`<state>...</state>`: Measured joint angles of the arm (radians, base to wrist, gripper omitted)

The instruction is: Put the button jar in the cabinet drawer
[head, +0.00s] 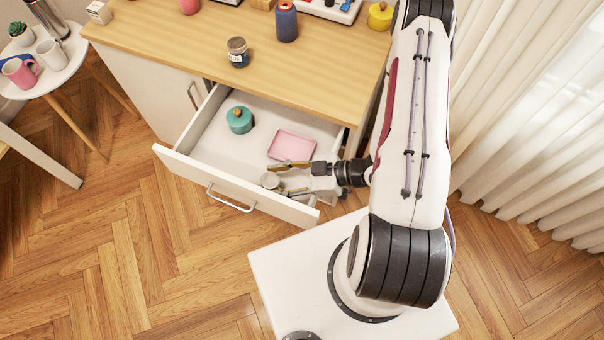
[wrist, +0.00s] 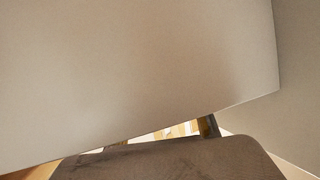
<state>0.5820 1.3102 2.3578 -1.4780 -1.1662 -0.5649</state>
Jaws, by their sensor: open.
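The cabinet drawer (head: 222,193) is pulled open. My gripper (head: 279,176) is over its front right part, its fingers spread and pointing left. A small pale round thing (head: 270,181) shows by the fingertips; I cannot tell what it is or whether they touch it. A glass jar with a brown lid and dark blue lower part (head: 237,54) stands upright on the cabinet top; it may be the button jar, but its contents are too small to tell. In the wrist view a pale surface fills most of the picture, and no jar is recognisable.
A teal lidded pot (head: 239,120) and a pink tray (head: 292,145) lie in the drawer. A blue spool (head: 286,22) and a yellow pot (head: 380,16) stand on the wooden top (head: 180,38). Curtains (head: 535,120) hang at the right. The drawer's left part has free room.

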